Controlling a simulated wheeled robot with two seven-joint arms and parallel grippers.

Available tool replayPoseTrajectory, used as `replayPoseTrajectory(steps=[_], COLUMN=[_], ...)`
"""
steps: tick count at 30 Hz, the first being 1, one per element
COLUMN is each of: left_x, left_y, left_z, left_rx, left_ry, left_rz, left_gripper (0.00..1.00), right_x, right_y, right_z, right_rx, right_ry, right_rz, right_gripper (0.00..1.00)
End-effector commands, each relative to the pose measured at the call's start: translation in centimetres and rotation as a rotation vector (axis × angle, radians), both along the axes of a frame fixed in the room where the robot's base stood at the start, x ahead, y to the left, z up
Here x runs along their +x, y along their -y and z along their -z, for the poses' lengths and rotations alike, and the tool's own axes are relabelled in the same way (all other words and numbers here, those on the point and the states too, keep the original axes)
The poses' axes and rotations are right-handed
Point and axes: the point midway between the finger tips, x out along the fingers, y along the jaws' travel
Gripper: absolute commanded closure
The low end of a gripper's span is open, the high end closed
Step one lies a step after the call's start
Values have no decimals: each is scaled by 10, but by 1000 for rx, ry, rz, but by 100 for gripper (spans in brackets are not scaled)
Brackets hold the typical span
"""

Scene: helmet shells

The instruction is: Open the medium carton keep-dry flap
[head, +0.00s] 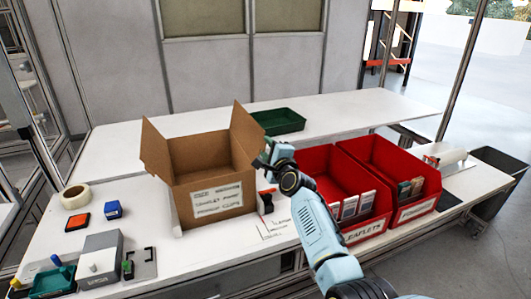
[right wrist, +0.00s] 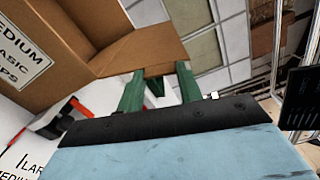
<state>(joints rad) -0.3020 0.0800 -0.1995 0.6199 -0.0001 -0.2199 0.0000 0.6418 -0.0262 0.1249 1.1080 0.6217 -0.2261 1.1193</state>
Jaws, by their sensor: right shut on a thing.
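The brown medium carton (head: 212,200) stands on the white table with a printed label on its front. Its left flap (head: 156,150) and right flap (head: 246,132) stand up and outward, and the inside shows between them. My right gripper (head: 268,158) is at the carton's right side, by the right flap. In the right wrist view, the green fingers of my right gripper (right wrist: 158,72) are on either side of the brown flap (right wrist: 150,50), shut on its edge. The exact contact is partly hidden. My left gripper is not in view.
Two red bins (head: 372,230) stand right of the carton, close to my right arm. A green tray (head: 278,121) is behind it. Tape (head: 75,197) and small tools are at the left.

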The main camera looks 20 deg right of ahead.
Motion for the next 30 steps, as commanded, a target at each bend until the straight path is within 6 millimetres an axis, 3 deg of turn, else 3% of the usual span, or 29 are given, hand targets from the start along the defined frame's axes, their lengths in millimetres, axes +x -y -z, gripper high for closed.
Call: replayPoseTrajectory(steps=[9, 24, 25, 30], left_x=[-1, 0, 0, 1], left_y=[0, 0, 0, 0], left_z=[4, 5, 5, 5], left_rx=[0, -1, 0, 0], left_ry=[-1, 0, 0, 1], left_rz=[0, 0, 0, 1], left_gripper=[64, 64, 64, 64], right_x=[0, 0, 0, 0], right_y=[10, 11, 11, 11], right_z=[4, 4, 4, 4], right_rx=[112, 129, 129, 128], right_ry=[-7, -8, -8, -7], right_rz=[-1, -1, -1, 0], right_gripper=[100, 100, 63, 42])
